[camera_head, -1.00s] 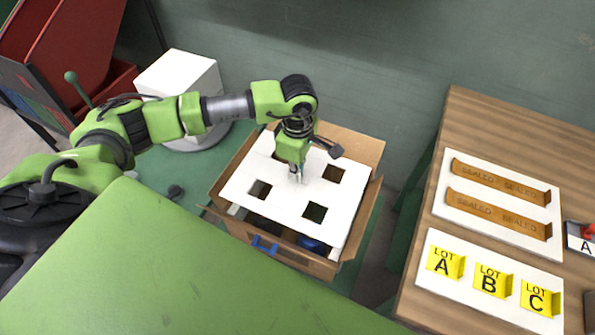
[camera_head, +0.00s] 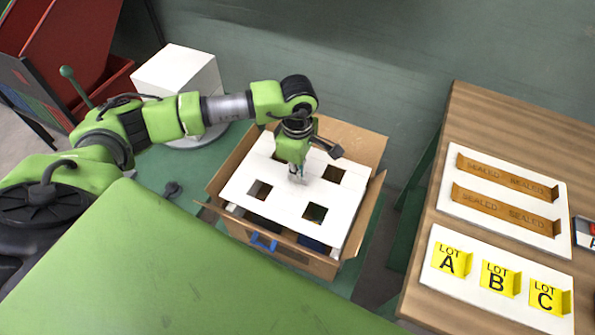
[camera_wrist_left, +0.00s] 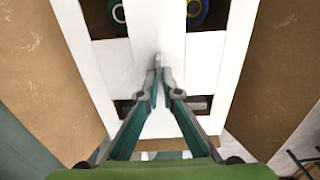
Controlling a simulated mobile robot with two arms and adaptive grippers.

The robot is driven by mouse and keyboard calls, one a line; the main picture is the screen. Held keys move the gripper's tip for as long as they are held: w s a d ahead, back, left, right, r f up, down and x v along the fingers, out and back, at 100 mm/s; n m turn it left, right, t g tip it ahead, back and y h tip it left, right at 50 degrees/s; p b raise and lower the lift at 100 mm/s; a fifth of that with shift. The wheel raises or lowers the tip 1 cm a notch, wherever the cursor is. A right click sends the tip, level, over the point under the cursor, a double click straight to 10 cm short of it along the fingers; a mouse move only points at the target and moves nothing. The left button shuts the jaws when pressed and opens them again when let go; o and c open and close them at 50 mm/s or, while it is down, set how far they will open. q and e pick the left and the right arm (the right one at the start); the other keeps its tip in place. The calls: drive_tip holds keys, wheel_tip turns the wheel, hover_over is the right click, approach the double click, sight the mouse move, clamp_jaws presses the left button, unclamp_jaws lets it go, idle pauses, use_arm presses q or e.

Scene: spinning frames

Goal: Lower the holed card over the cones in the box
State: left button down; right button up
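The white holed card (camera_head: 340,205) lies roughly level within the open top of the cardboard box (camera_head: 312,263), with square holes showing. My left gripper (camera_head: 297,178) is above the card's middle, pointing down. In the left wrist view its fingers (camera_wrist_left: 163,75) are closed together at the middle of the card (camera_wrist_left: 108,62); the part they pinch is small and mostly hidden. Dark gaps and round blue and yellow ends of cones (camera_wrist_left: 196,12) show through holes. The cones' bodies are mostly hidden under the card. My right gripper is out of view.
A wooden table (camera_head: 425,262) with yellow lot labels (camera_head: 497,281) and brown sealed strips (camera_head: 503,210) stands at right. A white block (camera_head: 178,75) stands behind my left arm.

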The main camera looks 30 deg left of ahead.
sight(297, 186)
use_arm(q)
drive_tip(key=shift+f+b, duration=1)
drive_tip(key=shift+f, duration=0.3)
drive_tip(key=shift+f, duration=0.1)
drive_tip(key=shift+f+b, duration=1.35)
drive_tip(key=shift+f, duration=0.1)
drive_tip(key=shift+f+b, duration=1)
drive_tip(key=shift+f, duration=0.2)
